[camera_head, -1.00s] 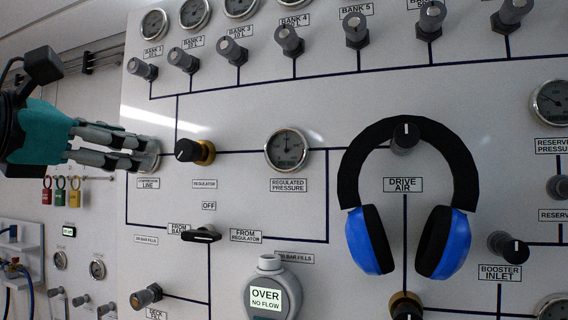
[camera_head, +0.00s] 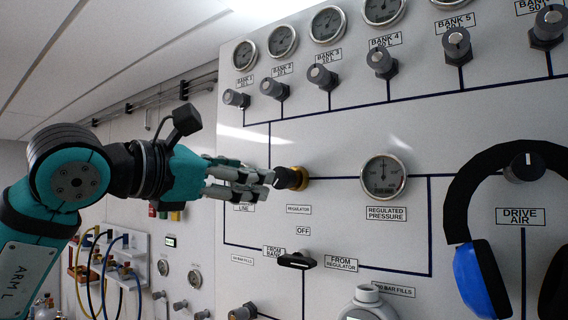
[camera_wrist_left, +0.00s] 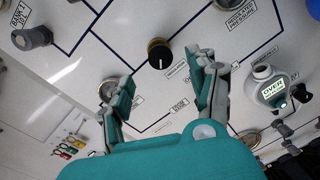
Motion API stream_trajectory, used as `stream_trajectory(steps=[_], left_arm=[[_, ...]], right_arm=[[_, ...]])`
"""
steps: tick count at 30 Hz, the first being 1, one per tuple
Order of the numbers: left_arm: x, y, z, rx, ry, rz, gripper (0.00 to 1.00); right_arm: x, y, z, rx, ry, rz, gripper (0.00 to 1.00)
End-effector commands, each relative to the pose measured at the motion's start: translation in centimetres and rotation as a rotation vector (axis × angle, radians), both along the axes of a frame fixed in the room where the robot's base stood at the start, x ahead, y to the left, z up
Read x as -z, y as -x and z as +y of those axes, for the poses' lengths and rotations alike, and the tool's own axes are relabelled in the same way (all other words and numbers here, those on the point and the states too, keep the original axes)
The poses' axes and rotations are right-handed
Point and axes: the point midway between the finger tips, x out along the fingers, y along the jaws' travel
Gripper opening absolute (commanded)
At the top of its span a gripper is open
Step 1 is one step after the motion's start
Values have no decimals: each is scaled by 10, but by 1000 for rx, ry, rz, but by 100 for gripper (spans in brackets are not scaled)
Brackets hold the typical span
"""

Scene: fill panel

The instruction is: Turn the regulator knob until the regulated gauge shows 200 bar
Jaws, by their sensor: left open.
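The regulator knob (camera_head: 290,178) is black with a brass-coloured collar on the white panel. In the left wrist view the knob (camera_wrist_left: 160,54) sits beyond the fingertips, roughly between their lines, with a white mark on its face. The regulated pressure gauge (camera_head: 383,177) is to its right; its needle points roughly upward, and its numbers are too small to read. My left gripper (camera_head: 268,184) points at the knob from the left. In the left wrist view its fingers (camera_wrist_left: 155,80) are spread apart with nothing between them. Whether a fingertip touches the knob is unclear. My right gripper is out of view.
A black selector handle (camera_head: 297,261) stands out below the regulator. Blue and black ear defenders (camera_head: 482,281) hang at the right. Bank valve knobs (camera_head: 322,77) and gauges line the top. A digital gauge (camera_head: 368,303) sits at the bottom.

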Motion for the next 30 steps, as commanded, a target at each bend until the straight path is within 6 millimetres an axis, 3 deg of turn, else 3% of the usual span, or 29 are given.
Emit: stream_trajectory(steps=[3, 13, 26, 30], left_arm=[[-5, -21, -19, 2, 1, 4, 59], [-3, -64, -54, 0, 1, 2, 59], [1, -73, -62, 0, -1, -1, 59], [1, -72, -62, 0, 0, 0, 44]], right_arm=[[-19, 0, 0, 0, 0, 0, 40], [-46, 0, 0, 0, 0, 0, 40], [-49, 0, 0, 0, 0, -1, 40], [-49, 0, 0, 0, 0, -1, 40]])
